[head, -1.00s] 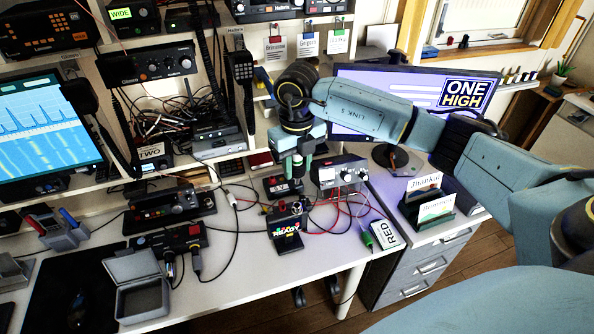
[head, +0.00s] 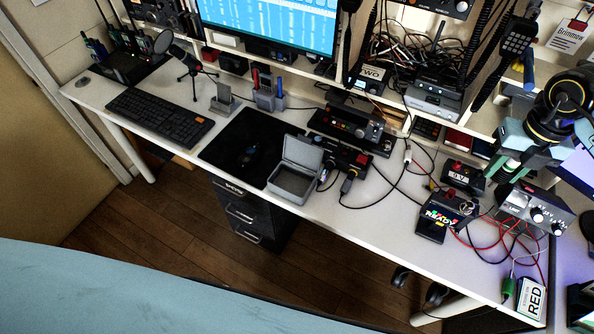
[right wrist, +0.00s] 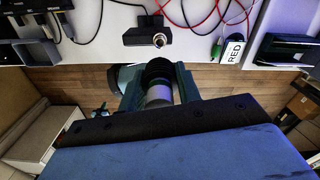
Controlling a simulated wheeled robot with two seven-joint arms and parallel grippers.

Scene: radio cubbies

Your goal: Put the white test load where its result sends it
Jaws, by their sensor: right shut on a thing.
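My right gripper (head: 500,168) is above the back of the desk, near the meter box. In the right wrist view, its fingers (right wrist: 160,92) are shut on the white test load (right wrist: 159,94), a white cylinder with a black end. The load is hidden or too small to make out in the head view. A black tester (head: 446,215) with a lit coloured READY display stands below and left of the gripper. Its round metal connector (right wrist: 160,40) shows in the right wrist view, apart from the load. My left gripper is not in view.
An open grey box (head: 291,185) stands at the desk's front edge, beside a black mat (head: 225,150). A RED card (head: 532,297) lies at the front right. A meter box (head: 535,208) with red leads stands at right. Cables cross the desk. A TWO label marks a shelf unit (head: 370,78).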

